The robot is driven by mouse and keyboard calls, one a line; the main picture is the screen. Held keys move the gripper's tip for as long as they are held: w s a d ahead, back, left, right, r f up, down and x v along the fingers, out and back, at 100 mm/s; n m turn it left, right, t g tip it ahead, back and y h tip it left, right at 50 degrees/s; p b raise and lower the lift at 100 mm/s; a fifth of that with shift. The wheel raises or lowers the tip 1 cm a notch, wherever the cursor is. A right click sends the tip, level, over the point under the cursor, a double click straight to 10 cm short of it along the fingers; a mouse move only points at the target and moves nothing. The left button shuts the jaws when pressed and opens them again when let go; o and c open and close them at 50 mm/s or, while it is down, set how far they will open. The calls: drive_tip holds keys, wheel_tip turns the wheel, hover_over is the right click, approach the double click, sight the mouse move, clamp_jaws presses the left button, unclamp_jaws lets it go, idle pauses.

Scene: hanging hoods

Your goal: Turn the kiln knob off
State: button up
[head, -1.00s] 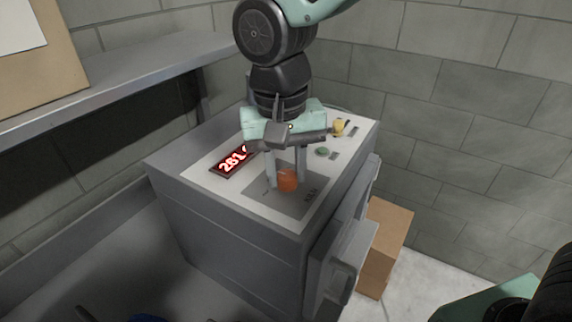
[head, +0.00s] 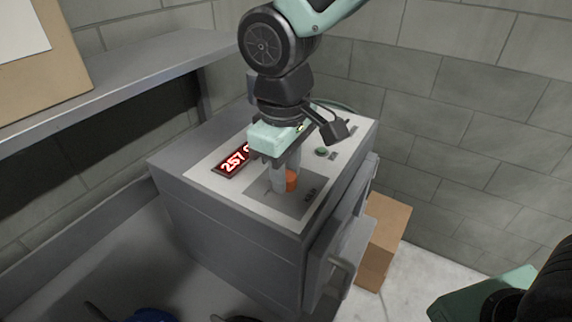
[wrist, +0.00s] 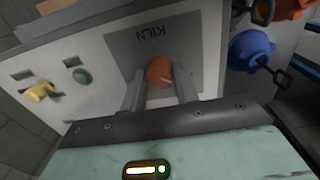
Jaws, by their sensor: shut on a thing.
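The orange kiln knob (head: 292,181) sits on a dark grey plate on the sloped top of a grey control box (head: 235,225). In the wrist view the knob (wrist: 159,71) shows a pale line on its face, and the word KILN is printed beside it. My gripper (head: 284,182) is shut on the knob, with one finger on each side. In the head view the fingers hide part of the knob. The red display (head: 235,161) starts with 257; my gripper hides its right end.
A green button (head: 322,152) and a yellow knob (wrist: 40,91) are on the same panel. A shelf (head: 120,85) runs along the left. A cardboard box (head: 385,240) stands right of the control box. Blue (wrist: 250,50) and orange-red objects are near the panel's side.

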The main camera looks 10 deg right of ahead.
drive_tip(key=shift+n, duration=0.5)
drive_tip(key=o, duration=1)
drive_tip(key=r+b, duration=0.1)
drive_tip(key=r, duration=1)
drive_tip(key=r+b, duration=0.1)
drive_tip(key=r, duration=0.5)
drive_tip(key=shift+s+a+r+b, duration=0.25)
drive_tip(key=shift+s+a+b, duration=0.05)
drive_tip(key=shift+s+b, duration=0.05)
